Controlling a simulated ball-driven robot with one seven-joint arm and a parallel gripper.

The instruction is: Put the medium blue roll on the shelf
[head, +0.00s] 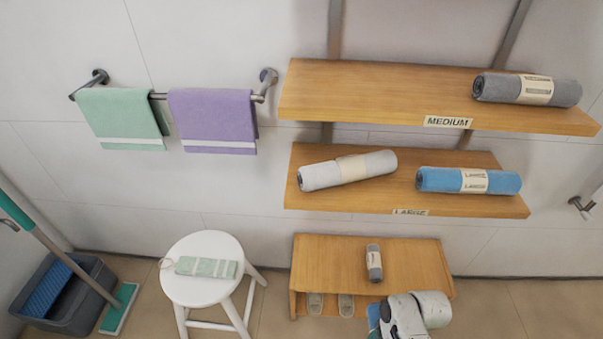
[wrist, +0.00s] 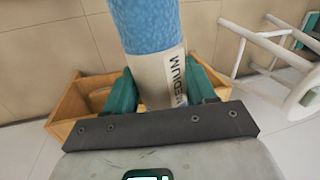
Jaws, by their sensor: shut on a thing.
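The medium blue roll (wrist: 158,25) is in my gripper (wrist: 162,88) in the wrist view. The teal fingers are shut on its white label band, which reads "MEDIUM". The blue end extends away from the gripper. In the head view only a small piece of this blue roll (head: 373,316) shows beside my arm at the bottom, in front of the low bench; my arm hides the rest. The upper shelf (head: 380,90) is labelled "MEDIUM" and holds a grey roll (head: 526,89) at its right end. Its left and middle are bare.
The lower shelf (head: 300,203), labelled "LARGE", holds a pale grey roll (head: 320,175) and a blue roll (head: 440,180). A small dark roll (head: 374,262) lies on the low bench (head: 420,265). A white stool (head: 195,295) stands left. Towels (head: 212,115) hang on a bar.

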